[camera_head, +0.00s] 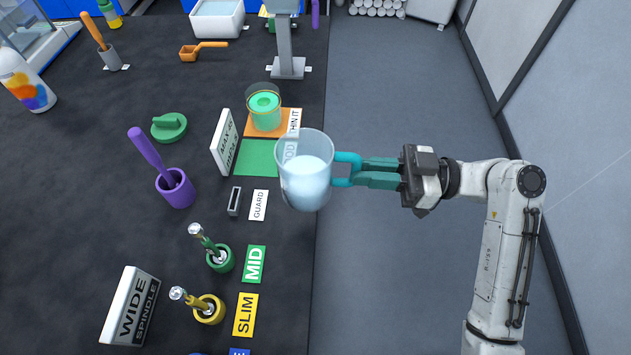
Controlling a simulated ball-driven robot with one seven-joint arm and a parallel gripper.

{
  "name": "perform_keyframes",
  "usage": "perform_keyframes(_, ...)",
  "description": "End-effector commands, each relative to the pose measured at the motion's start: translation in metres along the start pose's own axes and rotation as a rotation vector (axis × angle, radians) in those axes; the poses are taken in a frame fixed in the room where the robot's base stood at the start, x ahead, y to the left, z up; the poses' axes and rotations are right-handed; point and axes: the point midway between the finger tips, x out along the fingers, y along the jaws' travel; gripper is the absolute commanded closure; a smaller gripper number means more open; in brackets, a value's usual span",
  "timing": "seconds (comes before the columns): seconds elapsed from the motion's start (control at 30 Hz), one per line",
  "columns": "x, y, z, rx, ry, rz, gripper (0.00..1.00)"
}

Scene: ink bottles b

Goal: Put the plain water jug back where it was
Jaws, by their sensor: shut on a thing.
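The plain water jug (306,180) is a clear jug with pale bluish-white contents. It appears roughly upright, over the right edge of the dark table in the head view. A bare green square (257,158) lies just left of the jug. Above it, a glass vessel with green liquid (265,108) stands on an orange square (286,128).
A "THIN IT" card (295,121) and an upright white sign (224,142) flank the squares. Nearby are a purple cup (175,188), green lid (169,127), "GUARD" card (259,205), green spindle holder (221,259) and grey stand (288,66). Open floor (400,290) lies right.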

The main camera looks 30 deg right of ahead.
Motion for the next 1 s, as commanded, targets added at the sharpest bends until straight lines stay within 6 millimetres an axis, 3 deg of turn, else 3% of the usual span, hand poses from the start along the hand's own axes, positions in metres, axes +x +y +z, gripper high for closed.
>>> perform_keyframes(0.2, 0.041, 0.02, 0.022, 0.003, 0.002, -0.002, 1.0)
perform_keyframes(0.4, 0.062, 0.031, 0.057, 0.002, 0.002, -0.001, 1.0)
perform_keyframes(0.73, 0.078, 0.039, 0.081, 0.001, 0.002, -0.001, 1.0)
perform_keyframes(1.0, 0.075, 0.039, 0.11, -0.001, 0.002, 0.001, 1.0)
